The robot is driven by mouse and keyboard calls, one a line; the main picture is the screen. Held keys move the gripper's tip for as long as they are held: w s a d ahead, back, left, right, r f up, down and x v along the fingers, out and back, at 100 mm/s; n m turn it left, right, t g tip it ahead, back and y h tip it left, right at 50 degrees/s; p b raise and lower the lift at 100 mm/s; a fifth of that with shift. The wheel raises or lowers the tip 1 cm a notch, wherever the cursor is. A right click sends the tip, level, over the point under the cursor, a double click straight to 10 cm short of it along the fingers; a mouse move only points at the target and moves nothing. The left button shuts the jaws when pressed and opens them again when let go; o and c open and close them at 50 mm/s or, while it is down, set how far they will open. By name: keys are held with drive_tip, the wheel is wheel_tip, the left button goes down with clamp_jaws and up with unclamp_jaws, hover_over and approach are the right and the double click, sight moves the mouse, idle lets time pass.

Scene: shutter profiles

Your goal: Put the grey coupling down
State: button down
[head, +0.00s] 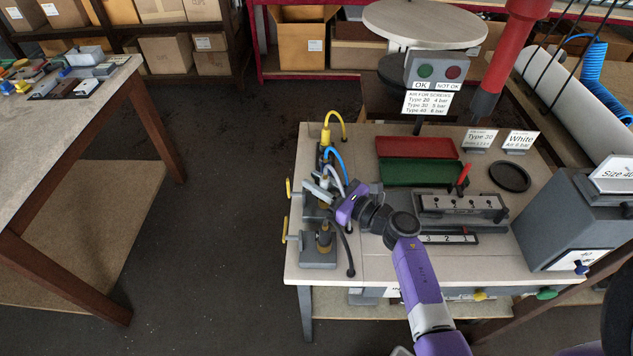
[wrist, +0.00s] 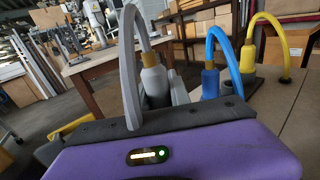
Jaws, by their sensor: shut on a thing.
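My gripper (head: 327,191) is at the left side of the light workbench, shut on the grey coupling. The grey coupling (wrist: 155,82) stands roughly upright in the wrist view, with a brass collar and a grey hose arching from its top. In the head view my gripper largely hides it; its pale grey hose (head: 335,177) shows. The blue coupling (wrist: 210,80) and the yellow coupling (wrist: 248,55) stand behind it to the right. My gripper's purple body hides the grey coupling's lower end, so I cannot tell whether it touches anything below.
A grey valve block with a brass fitting (head: 323,239) stands at the bench's front left. Red (head: 415,147) and green (head: 420,173) trays and a numbered fixture (head: 460,207) lie to the right. Bare bench top (head: 375,262) shows in front.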

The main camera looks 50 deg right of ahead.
drive_tip(key=shift+f, duration=0.2)
drive_tip(key=c, duration=1.2)
unclamp_jaws()
drive_tip(key=shift+a, duration=0.1)
drive_tip(key=shift+a+r, duration=0.1)
drive_tip(key=shift+r+p, duration=0.65)
drive_tip(key=shift+p, duration=0.05)
drive_tip(key=shift+s+d+f+b, duration=0.15)
drive_tip(key=shift+s+b, duration=0.5)
drive_tip(key=shift+s, duration=2.35)
drive_tip(key=shift+s+d+b, duration=0.2)
drive_tip(key=shift+s+b, duration=0.4)
drive_tip(key=shift+s, duration=2.4)
